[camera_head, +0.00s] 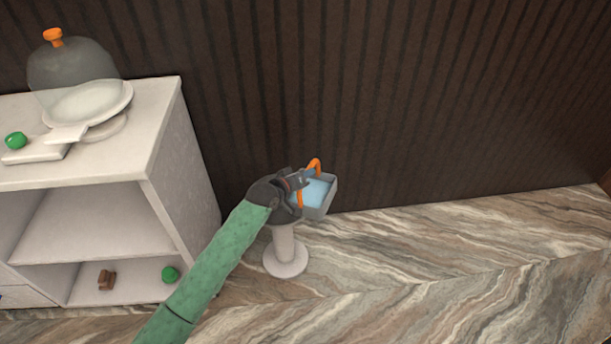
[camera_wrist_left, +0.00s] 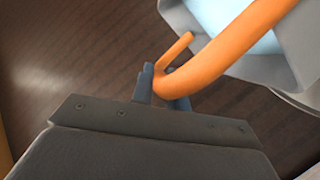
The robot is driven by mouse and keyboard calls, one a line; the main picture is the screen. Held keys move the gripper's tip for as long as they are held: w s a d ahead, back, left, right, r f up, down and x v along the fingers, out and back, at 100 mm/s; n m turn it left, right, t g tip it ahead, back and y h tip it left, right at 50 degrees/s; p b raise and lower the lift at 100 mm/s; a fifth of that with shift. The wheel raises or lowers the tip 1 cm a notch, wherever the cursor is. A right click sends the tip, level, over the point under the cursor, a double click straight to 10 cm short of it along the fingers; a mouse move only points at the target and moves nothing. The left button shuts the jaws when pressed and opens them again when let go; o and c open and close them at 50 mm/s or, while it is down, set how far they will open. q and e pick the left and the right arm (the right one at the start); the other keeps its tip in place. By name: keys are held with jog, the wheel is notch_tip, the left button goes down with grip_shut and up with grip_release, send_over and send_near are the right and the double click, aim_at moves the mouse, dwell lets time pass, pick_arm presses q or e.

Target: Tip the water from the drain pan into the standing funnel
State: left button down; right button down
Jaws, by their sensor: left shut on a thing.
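The drain pan (camera_head: 329,196) is a small grey box with an orange handle and pale blue water inside. In the left wrist view the pan (camera_wrist_left: 178,18) is at the top right, cut off by the frame edge. My left gripper (camera_head: 300,181) is shut on the orange handle (camera_wrist_left: 222,55). The standing funnel (camera_head: 286,258) has a round base and a pale stem on the floor. My gripper and the pan hide its top, and the pan appears above it. I cannot tell the gap between them. My right gripper is not in view.
A white counter (camera_head: 155,120) with open shelves stands at the left. It bears a glass dome (camera_head: 72,68) with an orange knob, a white plate and a green ball (camera_head: 15,140). A brown block (camera_head: 106,279) and a green thing (camera_head: 170,274) lie on the lower shelf. The floor at right is clear.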

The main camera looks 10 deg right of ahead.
pick_arm(q)
jog(key=shift+w+a+b, duration=0.1)
jog(key=shift+b, duration=0.3)
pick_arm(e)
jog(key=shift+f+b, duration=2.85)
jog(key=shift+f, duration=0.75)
pick_arm(q)
jog(key=shift+w+a+r+n+h, duration=0.1)
jog(key=shift+w+a+n+h, duration=0.35)
jog(key=shift+a+n, duration=0.3)
jog(key=shift+w+a+r+n+h, duration=0.1)
jog(key=shift+w+a+n+h, duration=0.3)
jog(key=shift+n, duration=0.45)
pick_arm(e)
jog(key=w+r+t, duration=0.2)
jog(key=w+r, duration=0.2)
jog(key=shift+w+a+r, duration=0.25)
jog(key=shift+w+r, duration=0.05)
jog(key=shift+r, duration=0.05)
pick_arm(q)
jog(key=shift+a+f+b, duration=0.1)
jog(key=shift+a+b, duration=0.15)
jog(key=shift+b, duration=0.35)
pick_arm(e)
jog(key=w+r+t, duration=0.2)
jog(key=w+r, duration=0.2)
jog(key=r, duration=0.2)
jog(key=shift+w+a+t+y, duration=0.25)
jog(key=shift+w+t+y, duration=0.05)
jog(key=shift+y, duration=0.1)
